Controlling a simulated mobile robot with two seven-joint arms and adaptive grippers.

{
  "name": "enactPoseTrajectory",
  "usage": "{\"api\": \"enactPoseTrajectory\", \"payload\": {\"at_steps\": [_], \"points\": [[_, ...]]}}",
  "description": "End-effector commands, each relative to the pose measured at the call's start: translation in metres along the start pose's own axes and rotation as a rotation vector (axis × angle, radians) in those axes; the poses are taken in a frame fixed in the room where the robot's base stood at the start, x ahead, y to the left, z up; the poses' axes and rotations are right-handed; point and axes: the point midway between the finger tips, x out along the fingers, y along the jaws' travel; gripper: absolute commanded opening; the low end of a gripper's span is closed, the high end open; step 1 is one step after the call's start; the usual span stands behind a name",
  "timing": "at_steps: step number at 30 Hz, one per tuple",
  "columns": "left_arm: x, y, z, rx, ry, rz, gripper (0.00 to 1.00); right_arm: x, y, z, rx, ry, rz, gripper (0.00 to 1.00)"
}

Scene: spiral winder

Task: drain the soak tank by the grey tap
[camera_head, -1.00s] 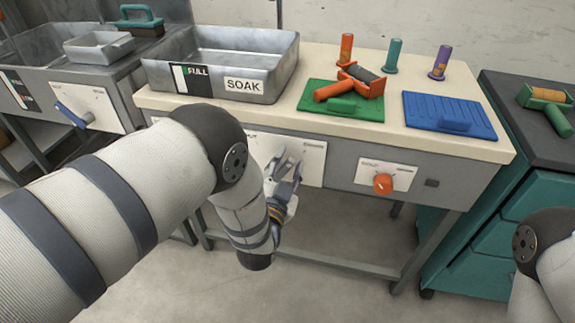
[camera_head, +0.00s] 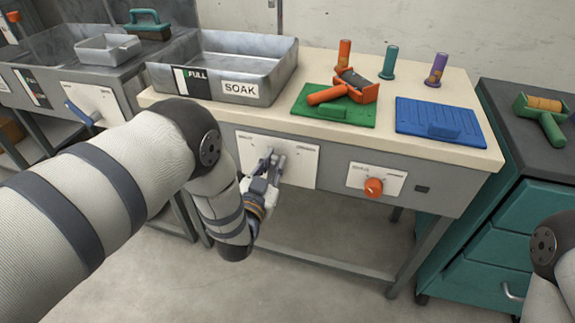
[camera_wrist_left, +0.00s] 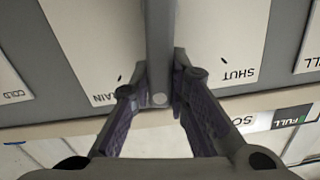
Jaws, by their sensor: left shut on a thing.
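The soak tank (camera_head: 280,82) is a grey metal basin on the left of the cream bench, with a SOAK label (camera_head: 240,90) and a FULL gauge plate (camera_head: 192,82) on its front. Below it, a white plate (camera_head: 303,165) on the bench front carries the grey tap. My left gripper (camera_head: 268,168) is at this plate, shut on the tap's lever. In the left wrist view the grey lever (camera_wrist_left: 160,45) stands between the two fingers, between the upside-down words DRAIN and SHUT. The tank's inner floor is largely hidden. My right gripper is out of view.
An orange knob (camera_head: 373,187) sits on a plate to the right. On the bench are a green mat (camera_head: 315,102), a blue mat (camera_head: 440,115), an orange roller (camera_head: 350,88) and upright handles. A blue lever (camera_head: 78,113) is at far left; a teal cabinet (camera_head: 500,245) stands right.

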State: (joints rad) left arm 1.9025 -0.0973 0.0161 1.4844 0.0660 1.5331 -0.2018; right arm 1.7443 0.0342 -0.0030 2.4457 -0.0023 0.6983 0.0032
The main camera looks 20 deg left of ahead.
Motion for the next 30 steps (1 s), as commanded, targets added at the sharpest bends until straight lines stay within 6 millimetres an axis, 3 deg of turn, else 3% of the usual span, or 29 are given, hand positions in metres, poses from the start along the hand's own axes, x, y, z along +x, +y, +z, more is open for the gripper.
{"api": "enactPoseTrajectory", "payload": {"at_steps": [18, 30], "points": [[-0.001, -0.031, 0.011, -0.579, -0.002, 0.001, 0.00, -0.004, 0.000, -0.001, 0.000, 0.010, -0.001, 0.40], [-0.001, -0.041, 0.021, -0.838, -0.005, 0.002, 0.00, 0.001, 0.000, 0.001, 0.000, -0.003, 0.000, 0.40]]}}
